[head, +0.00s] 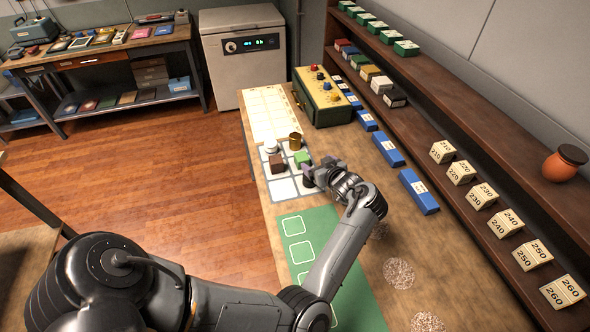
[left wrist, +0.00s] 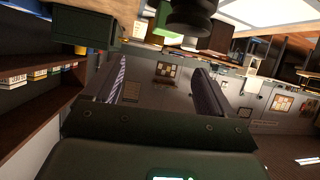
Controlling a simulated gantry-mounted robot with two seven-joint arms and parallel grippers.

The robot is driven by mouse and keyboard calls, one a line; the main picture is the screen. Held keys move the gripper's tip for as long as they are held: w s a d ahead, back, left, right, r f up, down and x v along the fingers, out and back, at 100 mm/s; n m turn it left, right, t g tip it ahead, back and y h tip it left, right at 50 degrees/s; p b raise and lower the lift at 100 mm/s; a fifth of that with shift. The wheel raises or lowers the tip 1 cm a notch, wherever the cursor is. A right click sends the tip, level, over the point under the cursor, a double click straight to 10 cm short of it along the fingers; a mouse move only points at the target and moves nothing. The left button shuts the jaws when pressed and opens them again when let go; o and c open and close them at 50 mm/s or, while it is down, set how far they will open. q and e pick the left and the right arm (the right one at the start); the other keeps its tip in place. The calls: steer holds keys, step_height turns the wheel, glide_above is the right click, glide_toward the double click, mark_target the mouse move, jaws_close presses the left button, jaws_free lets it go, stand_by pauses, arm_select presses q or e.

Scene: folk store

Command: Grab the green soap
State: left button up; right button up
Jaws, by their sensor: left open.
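The green soap (head: 302,158) is a small green block on a white grid mat (head: 284,188) on the long wooden counter. My left gripper (head: 312,174) is just in front of it, low over the mat, and partly overlaps the mat. A gap between gripper and soap seems small; I cannot tell if they touch. In the left wrist view the two fingers (left wrist: 160,82) stand apart with nothing clearly between them. A green patch near the top there may be the soap, but I cannot be sure. My right gripper is not in view.
A brown block (head: 277,164), a brass cylinder (head: 295,141) and a small pale item (head: 272,147) stand close by the soap. Blue boxes (head: 419,191) line the counter's shelf side. A green mat (head: 318,250) lies nearer. A knobbed control box (head: 321,97) stands farther back.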

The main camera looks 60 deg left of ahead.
arm_select(q)
steer(key=shift+f+g, duration=0.3)
steer(key=shift+f, duration=0.3)
steer(key=shift+a+f+b, duration=0.15)
steer(key=shift+b, duration=0.25)
glide_toward(301, 156)
steer(key=shift+b+x, duration=0.3)
steer(key=shift+x, duration=1.25)
steer(key=shift+b+x, duration=0.35)
steer(key=shift+x, duration=1.95)
steer(key=shift+w, duration=0.1)
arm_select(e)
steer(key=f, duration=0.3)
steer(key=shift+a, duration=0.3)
arm_select(q)
steer(key=c, duration=1.1)
steer(key=shift+c, duration=0.8)
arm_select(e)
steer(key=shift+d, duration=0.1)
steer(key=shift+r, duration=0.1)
